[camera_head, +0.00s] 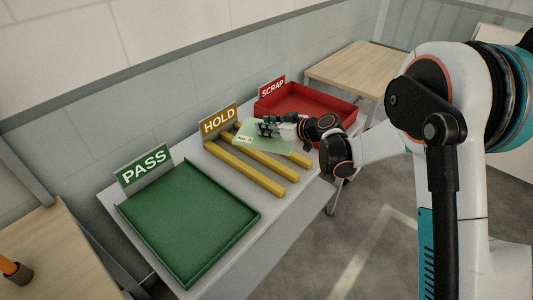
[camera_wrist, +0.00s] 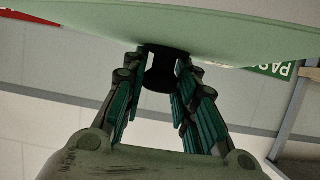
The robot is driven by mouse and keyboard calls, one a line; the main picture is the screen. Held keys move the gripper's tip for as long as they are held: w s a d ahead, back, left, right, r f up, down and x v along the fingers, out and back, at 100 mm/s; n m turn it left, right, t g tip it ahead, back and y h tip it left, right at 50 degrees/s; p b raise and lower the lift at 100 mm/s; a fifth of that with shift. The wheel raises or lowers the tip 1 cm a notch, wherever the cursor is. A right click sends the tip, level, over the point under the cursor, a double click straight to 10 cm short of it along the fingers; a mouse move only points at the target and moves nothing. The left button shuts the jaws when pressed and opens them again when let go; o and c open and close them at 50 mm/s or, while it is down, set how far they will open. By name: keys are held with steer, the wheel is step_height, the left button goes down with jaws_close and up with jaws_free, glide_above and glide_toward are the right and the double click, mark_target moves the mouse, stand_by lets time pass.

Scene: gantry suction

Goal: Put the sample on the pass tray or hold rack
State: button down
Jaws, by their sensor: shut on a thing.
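The sample is a pale green, thin plate (camera_head: 277,144) with a small white label, "No." and a figure too small to read surely. In the wrist view the plate (camera_wrist: 200,30) spans the top, with a dark knob (camera_wrist: 160,75) on it between my fingers. My gripper (camera_head: 266,129) is shut on this knob; its fingers also show in the wrist view (camera_wrist: 160,85). The plate is over the yellow bars of the hold rack (camera_head: 245,172); I cannot tell whether it touches them. The green pass tray (camera_head: 190,225) is empty, left of the rack.
A red scrap tray (camera_head: 325,108) stands beyond the rack, close to my gripper. Upright signs (camera_head: 145,167) stand behind the trays along the wall. A wooden table (camera_head: 350,68) is at the back; another wooden surface (camera_head: 45,250) is at left.

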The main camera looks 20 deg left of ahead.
step_height(320, 180, down, 10)
steer(key=b, duration=0.3)
steer(key=shift+f, duration=0.25)
steer(key=shift+r, duration=0.1)
steer(key=c, duration=1.3)
jaws_free()
steer(key=shift+d+r, duration=0.1)
steer(key=p+v, duration=0.3)
steer(key=v, duration=0.8)
steer(key=shift+s+d, duration=0.25)
steer(key=shift+d, duration=0.1)
